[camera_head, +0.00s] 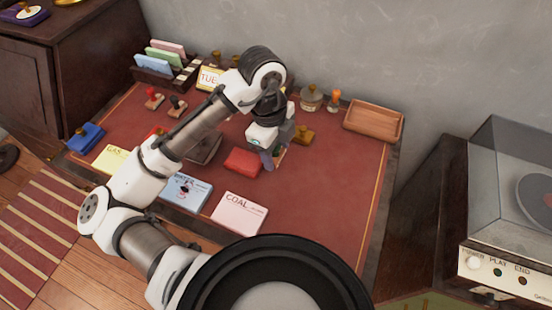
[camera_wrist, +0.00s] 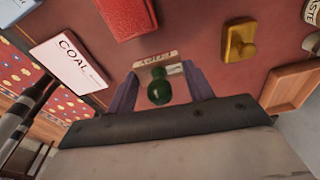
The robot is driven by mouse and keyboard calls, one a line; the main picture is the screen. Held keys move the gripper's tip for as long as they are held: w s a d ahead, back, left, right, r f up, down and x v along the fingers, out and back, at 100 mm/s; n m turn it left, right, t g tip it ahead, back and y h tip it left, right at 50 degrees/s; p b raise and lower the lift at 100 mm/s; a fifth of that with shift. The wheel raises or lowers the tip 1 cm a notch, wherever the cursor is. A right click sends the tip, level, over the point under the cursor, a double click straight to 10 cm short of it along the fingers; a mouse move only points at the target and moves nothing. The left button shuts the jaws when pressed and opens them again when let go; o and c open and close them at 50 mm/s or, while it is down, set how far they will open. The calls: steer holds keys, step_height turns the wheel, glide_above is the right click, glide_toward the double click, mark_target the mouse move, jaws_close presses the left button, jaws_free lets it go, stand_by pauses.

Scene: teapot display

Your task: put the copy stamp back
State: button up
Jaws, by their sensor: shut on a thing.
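The copy stamp has a round green handle (camera_wrist: 160,88) and a pale label strip (camera_wrist: 155,61) that appears upside down in the wrist view. My gripper (camera_wrist: 161,90) is shut on it, with a dark finger on either side of the handle. In the head view my gripper (camera_head: 268,156) points down over the red desk top, just right of a red box-like block (camera_head: 243,162). The stamp is mostly hidden there by the fingers. I cannot tell whether its base touches the desk.
A yellow-brown stamp (camera_head: 303,136) stands right of my gripper, and a wooden tray (camera_head: 374,121) lies at the back right. Cards marked COAL (camera_head: 238,213) and WATER (camera_head: 187,190) lie in front. Two small stamps (camera_head: 155,98) stand back left.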

mark_target(275, 154)
steer(key=shift+f, duration=2.1)
steer(key=shift+f+b, duration=0.25)
steer(key=shift+b, duration=0.05)
steer(key=o, duration=0.8)
steer(key=shift+r, duration=0.1)
steer(key=shift+r, duration=0.1)
steer(key=r, duration=0.4)
steer(key=a+r, duration=0.1)
steer(key=r, duration=0.3)
steer(key=r+p, duration=0.1)
steer(key=r, duration=0.3)
steer(key=shift+w+a, duration=0.15)
steer(key=shift+w, duration=0.2)
